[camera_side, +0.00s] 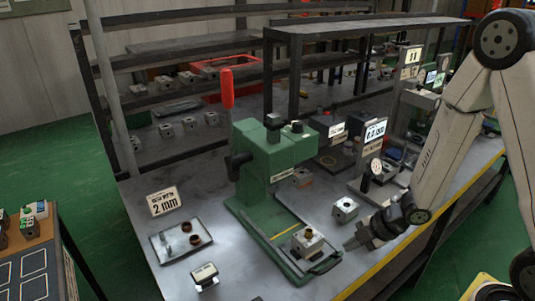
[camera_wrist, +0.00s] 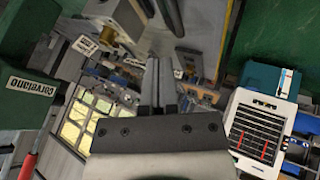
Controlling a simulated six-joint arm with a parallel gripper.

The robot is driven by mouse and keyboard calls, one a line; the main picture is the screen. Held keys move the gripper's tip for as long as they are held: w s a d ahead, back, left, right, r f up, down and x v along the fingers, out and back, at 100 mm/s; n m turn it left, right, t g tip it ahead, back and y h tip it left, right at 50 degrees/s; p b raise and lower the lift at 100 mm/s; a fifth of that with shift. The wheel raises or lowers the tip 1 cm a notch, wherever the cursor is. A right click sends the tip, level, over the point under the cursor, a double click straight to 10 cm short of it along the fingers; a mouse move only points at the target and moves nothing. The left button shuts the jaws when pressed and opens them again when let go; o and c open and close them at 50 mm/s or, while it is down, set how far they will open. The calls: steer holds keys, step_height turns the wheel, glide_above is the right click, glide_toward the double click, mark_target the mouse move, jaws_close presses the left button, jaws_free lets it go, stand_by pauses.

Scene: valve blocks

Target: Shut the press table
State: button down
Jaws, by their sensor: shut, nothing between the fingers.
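The green press (camera_side: 270,160) stands on the bench with its red lever (camera_side: 227,88) upright. Its sliding table (camera_side: 297,268) is drawn out at the front end of the green base, clear of the press head. A black loop handle (camera_side: 328,264) is on the table's front edge. A pale block (camera_side: 307,243) with a brass-coloured bush on top sits on the table. My gripper (camera_side: 352,243) is shut and empty, just right of the table and apart from it. The wrist view shows the closed fingers (camera_wrist: 160,82) and part of the green press (camera_wrist: 30,85) at left.
A loose metal block (camera_side: 345,209) lies on the bench just behind my gripper. A dial gauge stand (camera_side: 376,170) is farther back right. A tray (camera_side: 172,250) with small parts and a "2 mm" sign (camera_side: 164,201) are left of the press. The bench's yellow edge (camera_side: 385,263) runs beneath my wrist.

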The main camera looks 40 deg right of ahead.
mark_target(314, 264)
steer(key=shift+f, duration=0.1)
steer(key=shift+x, duration=4.9)
steer(key=shift+w, duration=0.15)
steer(key=w, duration=1.6)
steer(key=shift+w, duration=0.25)
steer(key=shift+d+r, duration=0.2)
steer(key=shift+r, duration=0.2)
steer(key=v, duration=0.9)
steer(key=shift+s, duration=0.4)
